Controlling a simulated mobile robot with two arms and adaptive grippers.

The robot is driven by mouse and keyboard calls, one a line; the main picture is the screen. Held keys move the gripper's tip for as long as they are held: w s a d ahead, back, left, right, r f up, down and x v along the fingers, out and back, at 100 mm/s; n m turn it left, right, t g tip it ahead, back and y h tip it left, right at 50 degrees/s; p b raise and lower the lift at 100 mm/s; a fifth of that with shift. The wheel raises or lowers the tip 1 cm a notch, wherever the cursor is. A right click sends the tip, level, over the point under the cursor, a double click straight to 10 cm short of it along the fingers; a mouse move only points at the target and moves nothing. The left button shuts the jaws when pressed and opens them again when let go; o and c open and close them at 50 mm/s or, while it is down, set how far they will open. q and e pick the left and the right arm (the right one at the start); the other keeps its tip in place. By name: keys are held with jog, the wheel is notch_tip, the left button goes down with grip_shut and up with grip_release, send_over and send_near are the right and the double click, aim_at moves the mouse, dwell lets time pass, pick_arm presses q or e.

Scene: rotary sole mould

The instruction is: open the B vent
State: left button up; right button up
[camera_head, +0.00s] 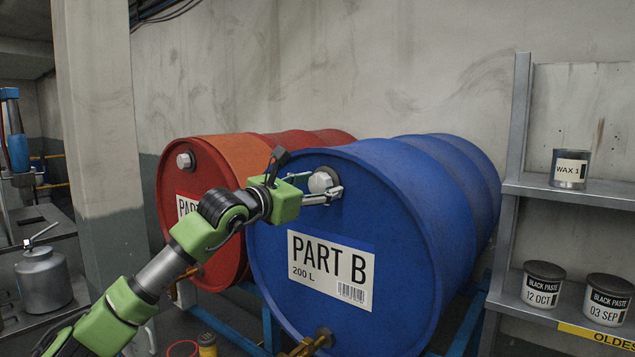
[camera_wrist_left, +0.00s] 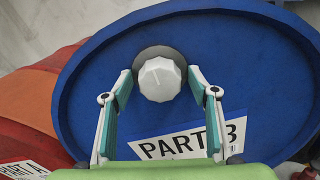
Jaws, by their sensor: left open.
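The blue PART B drum (camera_head: 400,250) lies on its side, its labelled end facing me. The B vent, a pale ribbed cap (camera_head: 321,181), sits near the top of that end. In the left wrist view the cap (camera_wrist_left: 160,80) sits on a dark round base between the fingertips. My left gripper (camera_head: 326,191) is at the vent, its fingers open on either side of the cap; in the left wrist view the fingers (camera_wrist_left: 160,82) show gaps to the cap. My right gripper is not in view.
The red PART A drum (camera_head: 215,160) lies to the left with its own pale cap (camera_head: 185,160). A brass tap (camera_head: 308,345) is low on the blue drum. Shelves at the right hold a WAX 1 tin (camera_head: 570,169) and black paste tubs (camera_head: 543,284). A concrete pillar (camera_head: 100,120) stands left.

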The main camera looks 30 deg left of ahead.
pick_arm(q)
jog(key=shift+c, duration=0.3)
jog(key=c, duration=1)
jog(key=shift+c, duration=0.2)
jog(key=shift+f, duration=0.1)
